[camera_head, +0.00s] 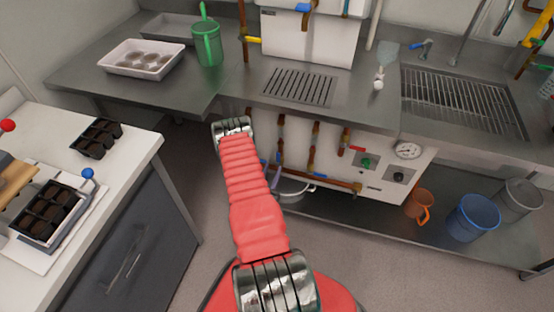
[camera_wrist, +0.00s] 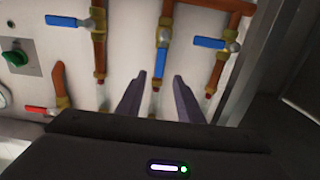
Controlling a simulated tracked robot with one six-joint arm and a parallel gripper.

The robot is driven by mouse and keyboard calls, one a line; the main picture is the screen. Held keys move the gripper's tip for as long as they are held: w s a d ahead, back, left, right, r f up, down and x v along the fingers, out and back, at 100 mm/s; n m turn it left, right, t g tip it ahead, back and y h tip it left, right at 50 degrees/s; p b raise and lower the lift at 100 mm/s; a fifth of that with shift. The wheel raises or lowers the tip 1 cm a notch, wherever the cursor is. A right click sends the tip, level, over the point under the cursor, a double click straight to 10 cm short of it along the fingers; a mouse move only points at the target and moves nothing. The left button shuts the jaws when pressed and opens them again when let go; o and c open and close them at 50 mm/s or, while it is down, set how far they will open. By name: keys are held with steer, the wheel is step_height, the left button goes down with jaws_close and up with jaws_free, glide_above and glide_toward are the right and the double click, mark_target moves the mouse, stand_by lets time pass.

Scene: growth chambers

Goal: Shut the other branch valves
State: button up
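In the wrist view, several branch pipes carry lever valves. The middle valve's blue lever (camera_wrist: 162,61) lies along its vertical pipe. The left blue lever (camera_wrist: 68,21) and the right blue lever (camera_wrist: 210,42) lie across their pipes. A red lever (camera_wrist: 40,110) at the lower left lies crosswise; it also shows in the head view (camera_head: 357,148). My gripper (camera_wrist: 159,75) is open, its two fingertips apart and either side of the middle lever's lower end. I cannot tell whether they touch it.
A green knob (camera_wrist: 15,58) is on the panel beside the pipes. A dial gauge (camera_head: 408,150) is mounted on it. The steel counter (camera_head: 350,110) overhangs the pipes.

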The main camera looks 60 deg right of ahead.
mark_target(278, 156)
steer(key=d, duration=0.4)
steer(key=w+d, duration=0.1)
steer(key=d, duration=0.2)
steer(key=shift+c, duration=0.7)
jaws_close()
